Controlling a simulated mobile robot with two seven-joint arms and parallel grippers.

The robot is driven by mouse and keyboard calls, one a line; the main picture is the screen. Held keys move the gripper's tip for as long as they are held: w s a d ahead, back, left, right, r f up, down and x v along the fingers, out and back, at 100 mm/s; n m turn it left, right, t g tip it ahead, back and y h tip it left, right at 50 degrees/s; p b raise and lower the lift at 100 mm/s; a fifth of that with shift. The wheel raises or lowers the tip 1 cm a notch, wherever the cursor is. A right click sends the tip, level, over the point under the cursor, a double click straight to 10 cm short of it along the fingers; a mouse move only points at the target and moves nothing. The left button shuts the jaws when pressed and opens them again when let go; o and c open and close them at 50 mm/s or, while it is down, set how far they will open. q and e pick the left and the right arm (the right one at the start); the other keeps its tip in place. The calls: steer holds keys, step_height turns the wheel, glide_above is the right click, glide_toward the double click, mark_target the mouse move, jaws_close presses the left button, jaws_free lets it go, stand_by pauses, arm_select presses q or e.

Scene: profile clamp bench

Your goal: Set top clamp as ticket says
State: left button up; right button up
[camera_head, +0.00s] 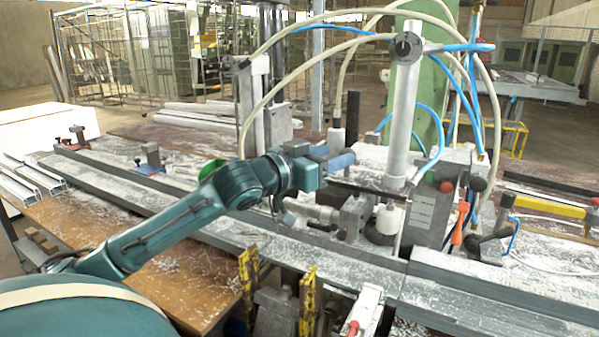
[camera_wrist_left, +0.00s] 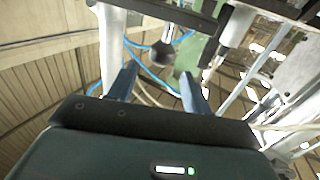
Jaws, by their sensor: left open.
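A grey upright cylinder (camera_head: 402,115) with a dark round cap (camera_head: 408,46) stands on the clamp machine; I cannot tell whether it is the top clamp. A pale label (camera_head: 424,212) is on the machine's grey block, its writing too small to read. My left gripper (camera_head: 347,158) is beside the machine, left of the cylinder. In the left wrist view the blue fingers (camera_wrist_left: 158,78) are apart with nothing between them. A dark round knob (camera_wrist_left: 163,55) shows beyond the fingertips. A pale upright cylinder (camera_wrist_left: 112,45) is at their left. My right gripper is not in view.
Blue and cream hoses loop around the machine. A long grey rail (camera_head: 480,286) dusted with white shavings runs along the bench. Yellow-black posts (camera_head: 307,300) stand in front. A red-orange handle (camera_head: 457,238) is at the right. White profiles (camera_head: 22,178) lie at the left.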

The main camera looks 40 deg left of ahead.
arm_select(q)
steer(key=s+a+b, duration=0.1)
steer(key=s, duration=0.6)
steer(key=shift+s, duration=0.4)
steer(key=shift+a, duration=0.1)
steer(key=s+d+f+n+g+y, duration=0.15)
steer(key=s+f+g, duration=0.25)
steer(key=f, duration=1.1)
steer(key=s+d+f+g+y, duration=0.2)
steer(key=s+d+f+g, duration=0.15)
steer(key=f, duration=1.05)
steer(key=s+d+f+m+g+h, duration=0.1)
steer(key=s+d+f+m+g, duration=0.1)
steer(key=s+d+f+g, duration=0.7)
steer(key=w+d+f+t+h+p, duration=0.2)
steer(key=d+f+t+h+p, duration=0.1)
steer(key=d+t, duration=0.6)
steer(key=shift+w+d+f+m, duration=0.2)
steer(key=shift+w+f+m, duration=0.1)
steer(key=shift+m, duration=0.05)
